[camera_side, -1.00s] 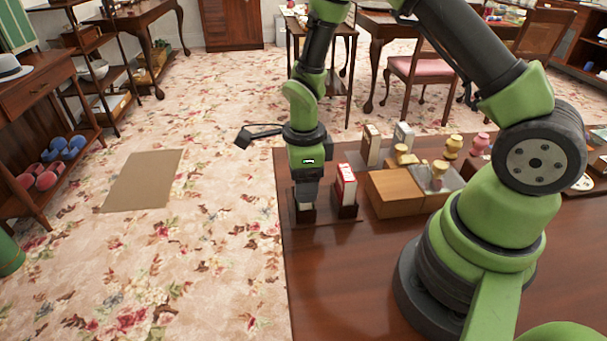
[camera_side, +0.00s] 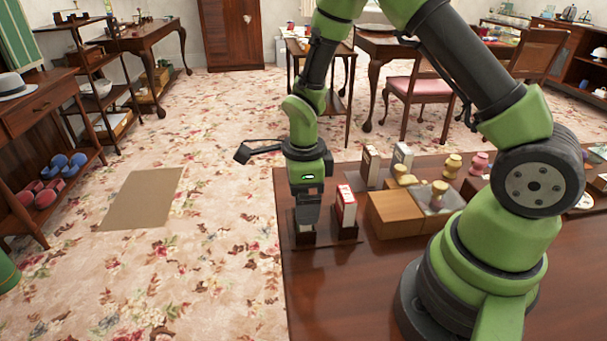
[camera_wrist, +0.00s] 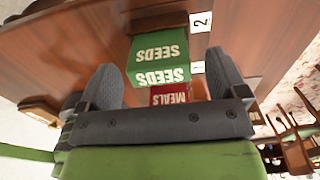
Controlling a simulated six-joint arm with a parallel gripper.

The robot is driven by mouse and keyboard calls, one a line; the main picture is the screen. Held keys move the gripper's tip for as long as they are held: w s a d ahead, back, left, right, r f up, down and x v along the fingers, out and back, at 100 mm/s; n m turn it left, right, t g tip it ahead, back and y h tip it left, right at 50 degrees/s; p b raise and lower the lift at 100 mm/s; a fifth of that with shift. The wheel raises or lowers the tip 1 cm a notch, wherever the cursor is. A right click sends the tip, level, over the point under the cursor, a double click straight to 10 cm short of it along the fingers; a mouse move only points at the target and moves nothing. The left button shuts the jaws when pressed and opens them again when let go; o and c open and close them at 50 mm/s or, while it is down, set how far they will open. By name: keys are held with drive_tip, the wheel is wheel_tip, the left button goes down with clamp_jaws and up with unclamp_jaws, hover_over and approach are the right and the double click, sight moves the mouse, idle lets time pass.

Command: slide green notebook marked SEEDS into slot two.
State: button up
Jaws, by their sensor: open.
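The green notebook marked SEEDS (camera_wrist: 160,52) stands below and between the fingers of my gripper (camera_wrist: 160,68) in the wrist view. The fingers are apart, with the notebook's top between their tips. A brown holder (camera_wrist: 160,22) and a white label with a 2 (camera_wrist: 201,21) show beside it. In the side view my gripper (camera_side: 306,222) is over the left dark holder (camera_side: 294,236), and it hides most of the notebook. A red notebook (camera_side: 346,208) stands in the holder to the right; its MEALS spine also shows in the wrist view (camera_wrist: 170,95).
A wooden box (camera_side: 395,217) stands right of the red notebook. Two pale books (camera_side: 370,165) and several yellow and pink pieces (camera_side: 452,166) stand behind. The table's left edge is close to the holders. The tabletop in front (camera_side: 350,290) is clear.

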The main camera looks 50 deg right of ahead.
wheel_tip(320, 180, up, 8)
drive_tip(key=shift+f, duration=0.1)
idle(0.4)
drive_tip(key=shift+r, duration=0.3)
drive_tip(key=s+a+r+n+t+y, duration=0.1)
drive_tip(key=s+r+n+t, duration=0.2)
drive_tip(key=s+r+n, duration=0.4)
drive_tip(key=s+a+r+n+t+y, duration=0.1)
drive_tip(key=s+r+n+t, duration=0.3)
drive_tip(key=n, duration=1.1)
drive_tip(key=s+a+r, duration=0.1)
drive_tip(key=s+r, duration=0.2)
drive_tip(key=r, duration=0.2)
drive_tip(key=shift+s+a+n, duration=0.2)
drive_tip(key=shift+s+n, duration=0.15)
drive_tip(key=shift+n, duration=0.05)
